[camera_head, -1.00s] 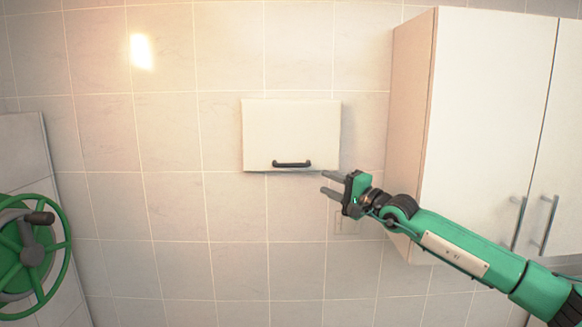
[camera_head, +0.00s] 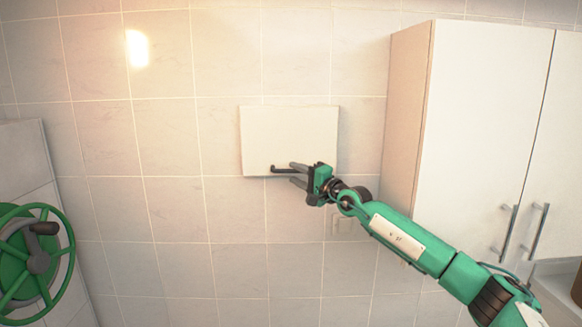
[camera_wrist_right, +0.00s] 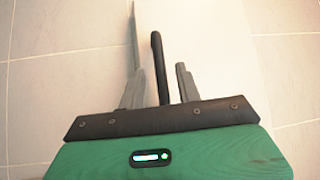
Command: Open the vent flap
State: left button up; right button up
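The vent flap (camera_head: 289,135) is a cream square panel on the tiled wall, and it hangs flat and closed. Its black bar handle (camera_head: 284,171) runs along the lower edge, its right part hidden by my right gripper. My right gripper (camera_head: 295,173) is at the handle, fingers pointing left. In the right wrist view the gripper (camera_wrist_right: 160,80) is open, with the black handle (camera_wrist_right: 159,65) standing between the two grey fingers and a gap on each side. My left gripper is not in view.
White cupboards (camera_head: 475,130) with grey bar handles stand at the right. A green handwheel (camera_head: 35,260) with a dark knob is at the lower left. A wall socket (camera_head: 342,224) sits below right of the flap. The wall left of the flap is clear.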

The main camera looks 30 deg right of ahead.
jog(key=shift+x, duration=1.4)
grip_shut()
